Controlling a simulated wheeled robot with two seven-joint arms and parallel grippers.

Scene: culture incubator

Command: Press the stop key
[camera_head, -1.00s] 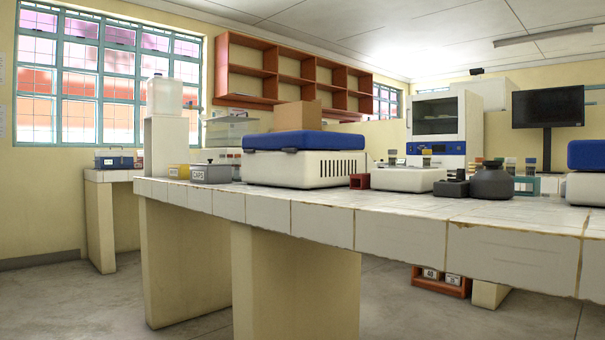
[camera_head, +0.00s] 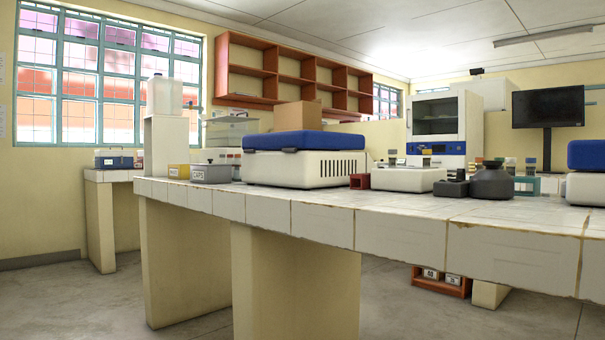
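A white incubator-like cabinet (camera_head: 436,122) with a dark window and a blue panel band stands at the back of the room, behind the bench. Its blue band (camera_head: 436,148) carries small marks, too small to tell as keys. A white box with a blue lid (camera_head: 303,160) sits on the bench, with a dark vent grille on its right side. A similar blue-lidded device (camera_head: 586,172) is cut off at the right edge. No stop key can be made out. Neither of my grippers is in view.
A long white tiled bench (camera_head: 400,229) crosses the view, its front edge facing me. A dark round pot (camera_head: 492,182), a low white device (camera_head: 409,179) and a grey bin (camera_head: 211,173) stand on it.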

